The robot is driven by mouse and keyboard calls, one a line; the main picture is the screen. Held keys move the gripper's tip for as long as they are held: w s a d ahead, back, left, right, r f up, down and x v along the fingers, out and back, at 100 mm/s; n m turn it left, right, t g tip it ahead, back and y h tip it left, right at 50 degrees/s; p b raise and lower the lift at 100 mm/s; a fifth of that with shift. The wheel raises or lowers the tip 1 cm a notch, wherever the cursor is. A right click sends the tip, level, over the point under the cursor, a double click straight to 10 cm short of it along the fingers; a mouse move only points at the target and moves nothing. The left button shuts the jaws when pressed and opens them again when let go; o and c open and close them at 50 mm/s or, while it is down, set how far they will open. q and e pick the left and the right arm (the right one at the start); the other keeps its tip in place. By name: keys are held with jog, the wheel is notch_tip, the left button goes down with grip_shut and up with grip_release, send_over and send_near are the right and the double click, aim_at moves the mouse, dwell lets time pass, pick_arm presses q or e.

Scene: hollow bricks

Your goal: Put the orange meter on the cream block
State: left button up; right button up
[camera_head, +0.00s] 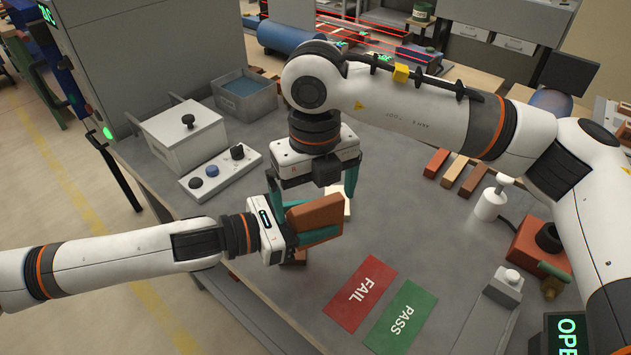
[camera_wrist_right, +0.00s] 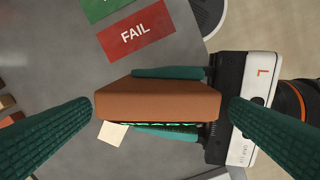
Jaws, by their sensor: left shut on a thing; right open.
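The orange meter (camera_head: 314,214) is a brown-orange box held in the air by my left gripper (camera_head: 318,225), which is shut on it. The right wrist view shows the meter (camera_wrist_right: 158,101) between the left fingers, with a strip of glowing green along its lower edge. My right gripper (camera_head: 312,192) is open, with its fingers apart on either side of the meter in the wrist view, not closed on it. The cream block (camera_wrist_right: 113,133) lies flat on the table below; in the head view it is partly hidden behind the meter and a right finger.
A red FAIL mat (camera_head: 360,293) and green PASS mat (camera_head: 401,317) lie at the front. A brown block (camera_head: 297,258) sits below my left gripper. Several bricks (camera_head: 453,172) and an orange-red device (camera_head: 538,258) are on the right; a knobbed control box (camera_head: 221,172) is on the left.

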jog(key=c, duration=1.1)
pick_arm(q)
jog(key=o, duration=1.2)
